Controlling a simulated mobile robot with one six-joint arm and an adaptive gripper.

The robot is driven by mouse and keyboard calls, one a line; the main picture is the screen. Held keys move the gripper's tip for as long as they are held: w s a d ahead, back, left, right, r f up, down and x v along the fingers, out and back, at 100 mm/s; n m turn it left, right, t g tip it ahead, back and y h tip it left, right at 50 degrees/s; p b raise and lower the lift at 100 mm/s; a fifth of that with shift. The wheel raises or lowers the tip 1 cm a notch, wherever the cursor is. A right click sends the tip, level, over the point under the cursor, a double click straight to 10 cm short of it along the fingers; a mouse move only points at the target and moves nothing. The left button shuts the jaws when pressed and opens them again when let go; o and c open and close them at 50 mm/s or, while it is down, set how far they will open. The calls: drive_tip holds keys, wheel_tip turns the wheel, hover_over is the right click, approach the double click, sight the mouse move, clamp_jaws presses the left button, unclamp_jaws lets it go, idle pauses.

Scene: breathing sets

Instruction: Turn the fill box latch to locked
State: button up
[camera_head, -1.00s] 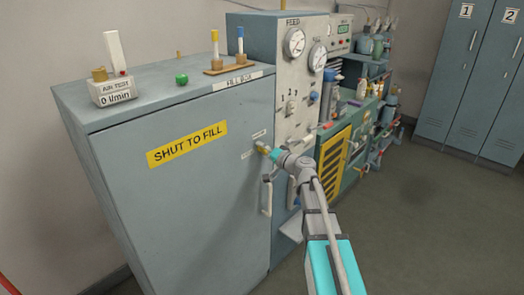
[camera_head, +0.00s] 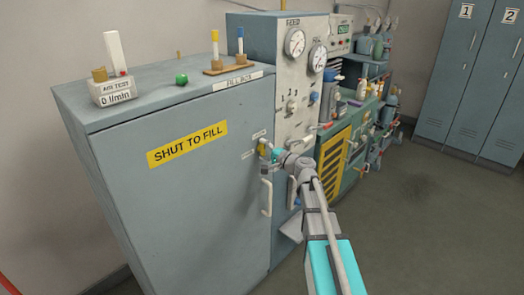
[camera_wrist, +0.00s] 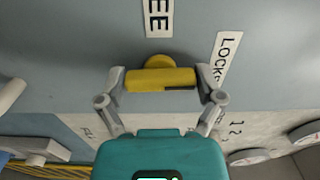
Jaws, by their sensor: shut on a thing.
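The yellow fill box latch (camera_wrist: 160,79) is on the grey door of the fill box (camera_head: 190,215), near its right edge. In the wrist view its bar lies across the picture, below its round yellow hub. A label ending in "EE" (camera_wrist: 158,18) is above the hub, and a partly covered label beginning "LOCK" (camera_wrist: 226,55) is to the right. My gripper (camera_wrist: 161,84) is shut on the latch bar, one finger at each end. In the head view my gripper (camera_head: 271,152) partly hides the latch (camera_head: 263,145).
A pale door handle (camera_head: 266,196) stands out just below my gripper. The gauge panel (camera_head: 300,85) rises to the right of the box. Open floor lies at the right.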

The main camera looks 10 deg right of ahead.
drive_tip(key=o, duration=0.9)
drive_tip(key=shift+c, duration=0.2)
drive_tip(key=v, duration=1.2)
